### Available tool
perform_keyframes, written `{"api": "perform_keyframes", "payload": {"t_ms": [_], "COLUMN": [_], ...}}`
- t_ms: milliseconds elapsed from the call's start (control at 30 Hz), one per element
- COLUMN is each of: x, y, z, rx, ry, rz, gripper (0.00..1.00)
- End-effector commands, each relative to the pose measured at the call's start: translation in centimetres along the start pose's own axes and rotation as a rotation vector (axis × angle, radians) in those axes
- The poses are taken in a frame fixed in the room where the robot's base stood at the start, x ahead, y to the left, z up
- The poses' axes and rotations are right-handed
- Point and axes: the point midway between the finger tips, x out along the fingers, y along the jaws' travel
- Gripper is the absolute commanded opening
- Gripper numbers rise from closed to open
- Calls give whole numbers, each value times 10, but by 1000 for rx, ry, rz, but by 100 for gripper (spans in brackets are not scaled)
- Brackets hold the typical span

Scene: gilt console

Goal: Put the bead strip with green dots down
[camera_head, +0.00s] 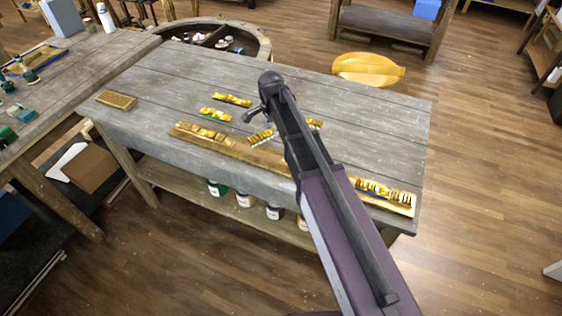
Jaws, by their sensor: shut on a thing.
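The bead strip with green dots (215,115) is a short gilt strip with green marks, left of my gripper. My gripper (249,117) is dark and small in the head view, at the far end of my arm above the console top. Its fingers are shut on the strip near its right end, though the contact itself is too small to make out. I cannot tell whether the strip touches the tabletop. My arm hides part of the table to the right.
A grey plank table (170,80) carries a long gilt rail (240,150) with ornament along its front. Another gilt strip (232,99) lies behind, and one (262,135) is partly behind my arm. A gilt block (116,100) lies left. The back right tabletop is clear.

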Motion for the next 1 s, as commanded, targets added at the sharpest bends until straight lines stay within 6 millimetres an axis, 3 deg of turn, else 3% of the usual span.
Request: {"api": "perform_keyframes", "payload": {"t_ms": [1000], "x": [10], "y": [79], "z": [60], "rx": [-1164], "ry": [0], "rz": [0], "gripper": [0]}}
